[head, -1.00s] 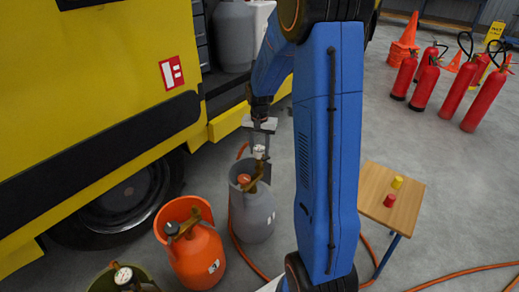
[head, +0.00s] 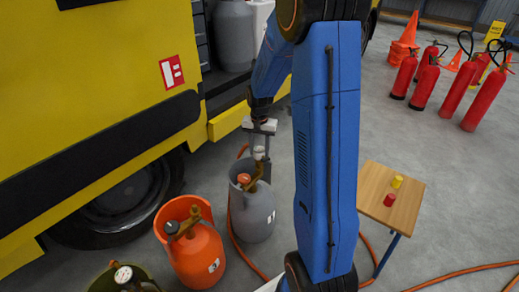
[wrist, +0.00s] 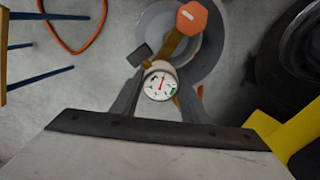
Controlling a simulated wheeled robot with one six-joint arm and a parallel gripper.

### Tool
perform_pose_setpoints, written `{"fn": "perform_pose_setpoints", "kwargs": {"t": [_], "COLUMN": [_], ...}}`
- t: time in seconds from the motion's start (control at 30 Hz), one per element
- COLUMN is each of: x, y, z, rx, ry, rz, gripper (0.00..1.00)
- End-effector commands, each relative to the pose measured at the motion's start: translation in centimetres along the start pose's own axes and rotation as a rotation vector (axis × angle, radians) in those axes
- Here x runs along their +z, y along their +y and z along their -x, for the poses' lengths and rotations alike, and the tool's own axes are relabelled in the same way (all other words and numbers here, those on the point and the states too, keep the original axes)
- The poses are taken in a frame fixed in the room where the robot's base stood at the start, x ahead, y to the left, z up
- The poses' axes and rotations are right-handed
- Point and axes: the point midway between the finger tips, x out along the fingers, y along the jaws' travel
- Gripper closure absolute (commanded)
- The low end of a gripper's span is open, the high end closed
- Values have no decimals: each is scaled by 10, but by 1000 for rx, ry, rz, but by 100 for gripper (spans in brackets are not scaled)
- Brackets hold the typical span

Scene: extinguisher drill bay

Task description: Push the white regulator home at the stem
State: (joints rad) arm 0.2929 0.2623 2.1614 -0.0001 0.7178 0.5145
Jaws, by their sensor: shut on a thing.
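The white regulator (head: 259,153) with a round dial is between the fingers of my gripper (head: 261,146), over the grey cylinder (head: 258,214). In the wrist view the regulator's dial (wrist: 159,87) faces the camera, and the gripper fingers (wrist: 160,100) are shut on its sides. The cylinder's brass valve (head: 254,181) has an orange-red knob (head: 244,178); the knob also shows in the wrist view (wrist: 191,17). The regulator is right at the valve's outlet end, but the stem is hidden, and I cannot tell how far on it sits.
An orange cylinder (head: 197,258) and an olive one (head: 103,284) stand at the lower left, beside the yellow truck (head: 90,90). A small wooden table (head: 377,180) with red and yellow pieces is at right. An orange hose (head: 234,243) runs on the floor.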

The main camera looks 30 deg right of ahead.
Motion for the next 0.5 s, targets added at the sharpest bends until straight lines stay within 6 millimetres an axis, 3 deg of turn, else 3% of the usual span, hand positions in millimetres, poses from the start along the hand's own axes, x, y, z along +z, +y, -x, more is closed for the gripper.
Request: {"fn": "perform_pose_setpoints", "kwargs": {"t": [0.5], "x": [0], "y": [0], "z": [-12], "rx": [0], "ry": [-1], "rz": [0], "gripper": [83]}}
